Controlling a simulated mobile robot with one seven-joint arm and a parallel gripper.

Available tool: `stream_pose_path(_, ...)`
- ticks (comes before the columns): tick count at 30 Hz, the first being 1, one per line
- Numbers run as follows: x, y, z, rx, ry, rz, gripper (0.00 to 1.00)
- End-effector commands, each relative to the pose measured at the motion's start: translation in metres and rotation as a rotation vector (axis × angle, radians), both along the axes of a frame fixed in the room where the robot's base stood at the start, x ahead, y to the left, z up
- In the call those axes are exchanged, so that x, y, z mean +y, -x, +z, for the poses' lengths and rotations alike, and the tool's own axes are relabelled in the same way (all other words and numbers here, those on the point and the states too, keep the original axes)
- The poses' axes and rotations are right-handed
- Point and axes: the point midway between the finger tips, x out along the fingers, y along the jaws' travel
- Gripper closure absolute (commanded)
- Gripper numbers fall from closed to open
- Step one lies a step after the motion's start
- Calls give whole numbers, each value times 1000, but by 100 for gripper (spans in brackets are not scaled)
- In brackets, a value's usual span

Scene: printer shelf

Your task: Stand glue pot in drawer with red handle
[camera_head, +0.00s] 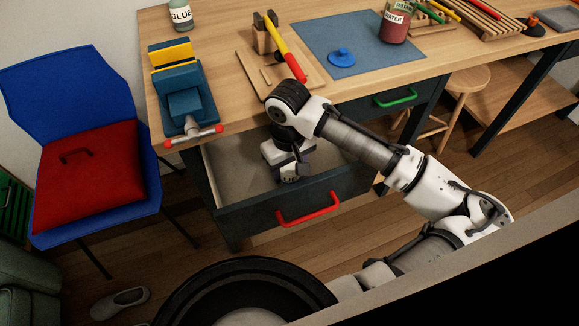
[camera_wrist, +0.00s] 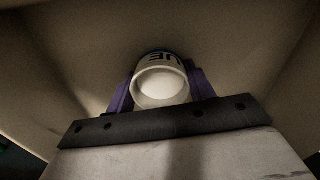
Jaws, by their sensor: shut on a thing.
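The drawer with the red handle (camera_head: 309,209) is pulled open under the workbench. My gripper (camera_head: 288,174) points down inside it. In the wrist view my gripper (camera_wrist: 160,92) has its purple fingers shut on a white round pot (camera_wrist: 160,86). Its round white end faces the camera, and dark letters on its side look like part of "GLUE", so I take it as the glue pot. My gripper hides the pot in the head view. I cannot tell whether its base touches the drawer floor. Another container labelled "GLUE" (camera_head: 181,15) stands on the bench at the back left.
A blue vise (camera_head: 185,100) sits on the bench corner left of the drawer. A green-handled drawer (camera_head: 395,98) is shut. The drawer floor around my gripper looks clear.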

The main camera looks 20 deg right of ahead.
Motion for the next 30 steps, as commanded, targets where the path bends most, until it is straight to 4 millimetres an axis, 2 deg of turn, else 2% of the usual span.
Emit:
stream_pose_path(12,0,0,-7,-1,0,0,74)
stream_pose_path(13,0,0,-6,-1,0,0,44)
stream_pose_path(18,0,0,-6,0,0,0,25)
stream_pose_path(26,0,0,-4,0,1,0,25)
stream_pose_path(30,0,-1,6,-2,1,0,25)
